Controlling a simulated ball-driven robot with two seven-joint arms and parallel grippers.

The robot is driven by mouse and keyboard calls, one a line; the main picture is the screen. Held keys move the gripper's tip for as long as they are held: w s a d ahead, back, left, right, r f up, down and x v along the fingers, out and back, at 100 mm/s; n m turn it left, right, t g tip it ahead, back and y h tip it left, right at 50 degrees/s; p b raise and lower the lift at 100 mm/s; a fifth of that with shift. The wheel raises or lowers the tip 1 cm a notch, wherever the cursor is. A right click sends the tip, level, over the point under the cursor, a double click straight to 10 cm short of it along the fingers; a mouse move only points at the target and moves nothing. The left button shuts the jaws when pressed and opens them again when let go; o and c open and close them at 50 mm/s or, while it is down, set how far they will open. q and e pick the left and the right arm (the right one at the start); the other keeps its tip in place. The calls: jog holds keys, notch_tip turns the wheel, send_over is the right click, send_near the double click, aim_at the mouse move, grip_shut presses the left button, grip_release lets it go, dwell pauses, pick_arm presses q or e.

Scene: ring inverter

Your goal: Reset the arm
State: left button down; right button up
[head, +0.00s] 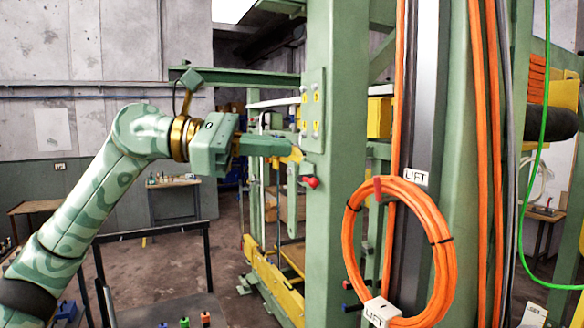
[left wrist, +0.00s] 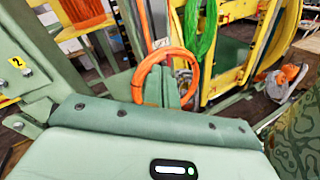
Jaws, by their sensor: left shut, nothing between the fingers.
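My left arm (head: 85,205) comes in from the left with a green camouflage pattern and is stretched out forward. My left gripper (head: 294,153) is shut and empty, its fingertips close to the green upright post (head: 338,130). A small lever with a red knob (head: 311,182) sits just below the fingertips; I cannot tell whether they touch anything. My right gripper is not in view.
A green cable (head: 526,200) hangs far right. A small workbench (head: 172,183) stands behind my arm. Floor shows between.

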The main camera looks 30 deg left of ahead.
pick_arm(q)
jog(key=shift+a, duration=0.25)
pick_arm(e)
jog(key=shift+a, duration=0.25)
pick_arm(q)
jog(key=shift+d, duration=0.15)
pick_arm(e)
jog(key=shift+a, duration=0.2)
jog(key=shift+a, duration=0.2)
